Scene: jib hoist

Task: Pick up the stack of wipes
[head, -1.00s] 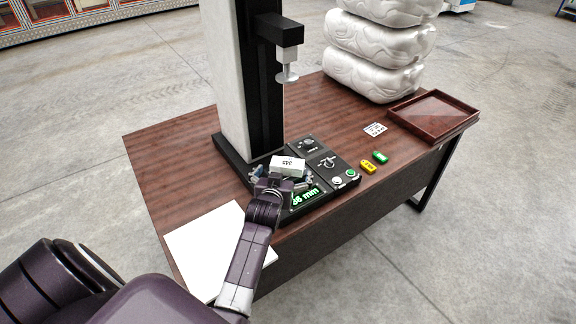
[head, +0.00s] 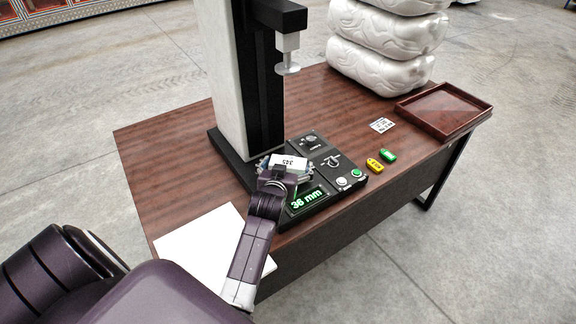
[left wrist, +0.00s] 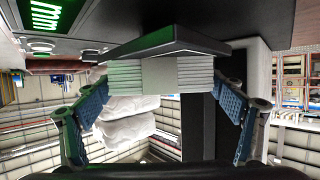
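The stack of wipes (head: 289,163) is a small white block with a label reading 345, at the foot of the black column. In the left wrist view the stack (left wrist: 160,76) shows layered white sides and a plain band, against a dark plate. My left gripper (head: 276,177) is at the stack. In the left wrist view its blue fingers (left wrist: 165,88) flank the stack, tips very close to its two ends. I cannot tell whether they press on it. My right gripper is out of view.
The measuring stand (head: 245,80) rises behind the stack, with a head overhanging at right. Its green display (head: 307,199) reads 36 mm. A white sheet (head: 205,243), green and yellow tags, a brown tray (head: 443,110) and white bulky packs (head: 385,45) are on the table (head: 165,150).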

